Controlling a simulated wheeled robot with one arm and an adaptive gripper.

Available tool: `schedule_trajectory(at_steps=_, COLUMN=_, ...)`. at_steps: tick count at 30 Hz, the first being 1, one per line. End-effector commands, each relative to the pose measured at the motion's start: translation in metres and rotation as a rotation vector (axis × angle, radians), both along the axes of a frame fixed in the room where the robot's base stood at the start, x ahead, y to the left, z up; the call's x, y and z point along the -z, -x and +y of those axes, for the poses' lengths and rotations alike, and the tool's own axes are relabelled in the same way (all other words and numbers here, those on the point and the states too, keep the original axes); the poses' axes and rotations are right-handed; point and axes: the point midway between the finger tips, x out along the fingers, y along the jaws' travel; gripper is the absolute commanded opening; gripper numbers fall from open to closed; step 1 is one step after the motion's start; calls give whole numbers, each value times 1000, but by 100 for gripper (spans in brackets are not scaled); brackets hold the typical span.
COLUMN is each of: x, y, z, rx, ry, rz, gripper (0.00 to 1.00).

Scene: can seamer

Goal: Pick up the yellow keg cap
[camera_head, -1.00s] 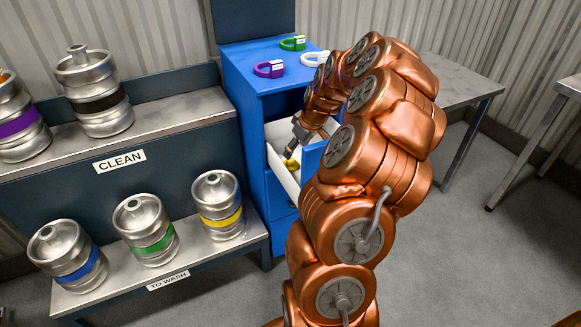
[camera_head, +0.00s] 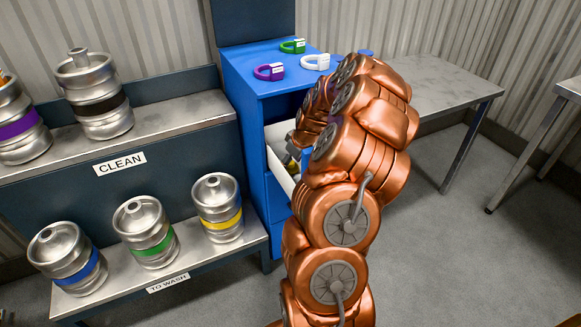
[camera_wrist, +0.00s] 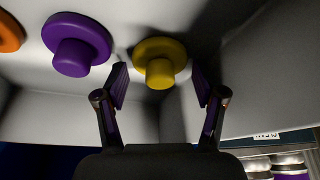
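The yellow keg cap (camera_wrist: 159,62) lies in the white-lined open drawer (camera_head: 283,177). In the wrist view it is a round flange with a short stem, just beyond the fingertips and centred slightly left between them. My gripper (camera_wrist: 160,80) is open, with one finger on each side below the cap. I see no contact with the cap. In the head view my arm hides most of the drawer, and only a small yellow patch shows beside the gripper.
A purple cap (camera_wrist: 76,44) and an orange cap (camera_wrist: 8,33) lie left of the yellow one in the drawer. Drawer walls stand close on the right. Purple (camera_head: 269,72), green (camera_head: 293,46) and white (camera_head: 316,62) rings sit on the blue cabinet (camera_head: 262,90). Kegs stand on shelves at left.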

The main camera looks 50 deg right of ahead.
Motion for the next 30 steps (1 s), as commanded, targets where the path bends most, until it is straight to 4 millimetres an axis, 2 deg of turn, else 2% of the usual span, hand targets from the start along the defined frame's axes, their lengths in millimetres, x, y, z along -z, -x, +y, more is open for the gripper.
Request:
schedule_trajectory(at_steps=1, x=0, y=0, z=0, rx=0, ry=0, rz=0, gripper=65)
schedule_trajectory(at_steps=11, x=0, y=0, z=0, rx=1, ry=0, rz=0, gripper=33)
schedule_trajectory(at_steps=22, x=-7, y=0, z=0, rx=0, ry=1, rz=-1, gripper=32)
schedule_trajectory(at_steps=26, x=-21, y=0, z=0, rx=0, ry=0, rz=0, gripper=32)
schedule_trajectory(at_steps=30, x=-45, y=-1, z=-1, rx=0, ry=3, rz=-4, gripper=32)
